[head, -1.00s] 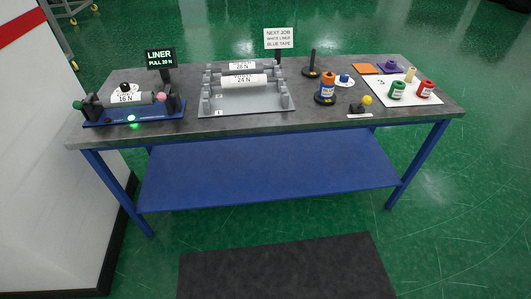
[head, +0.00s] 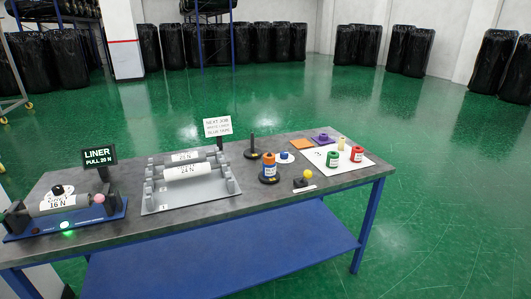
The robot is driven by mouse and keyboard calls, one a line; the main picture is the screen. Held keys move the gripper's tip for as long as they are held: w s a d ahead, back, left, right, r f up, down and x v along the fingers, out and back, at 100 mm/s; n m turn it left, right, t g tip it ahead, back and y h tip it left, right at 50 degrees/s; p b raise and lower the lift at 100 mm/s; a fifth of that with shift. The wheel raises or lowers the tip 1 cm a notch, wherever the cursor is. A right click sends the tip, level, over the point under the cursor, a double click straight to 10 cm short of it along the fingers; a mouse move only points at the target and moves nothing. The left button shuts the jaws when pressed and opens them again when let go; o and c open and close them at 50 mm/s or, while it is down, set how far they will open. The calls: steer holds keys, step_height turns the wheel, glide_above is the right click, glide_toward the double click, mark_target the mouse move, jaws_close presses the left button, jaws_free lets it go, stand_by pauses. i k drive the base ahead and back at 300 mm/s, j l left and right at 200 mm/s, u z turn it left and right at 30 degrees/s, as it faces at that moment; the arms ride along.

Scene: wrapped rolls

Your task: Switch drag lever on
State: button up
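A small black block with a yellow ball knob (head: 307,174) stands on the bench near its front right, with a pale label strip in front of it. It looks like a lever, but no readable name confirms it as the drag lever, and its setting is too small to tell. A blue-based roll stand (head: 112,211) at the left end holds a grey roll marked 16 N (head: 62,203). A pink ball (head: 99,198) shows at its right end, and a green light (head: 66,225) glows on its front. My gripper is not in view.
A grey cradle (head: 205,201) holds white rolls in the bench's middle. A LINER PULL 20 N sign (head: 98,157) stands behind the roll stand. Green floor is open at right.

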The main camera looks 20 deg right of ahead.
mark_target(308, 174)
steer(key=i+l, duration=0.15)
steer(key=i, duration=0.45)
steer(key=i+l, duration=0.1)
steer(key=i, duration=0.45)
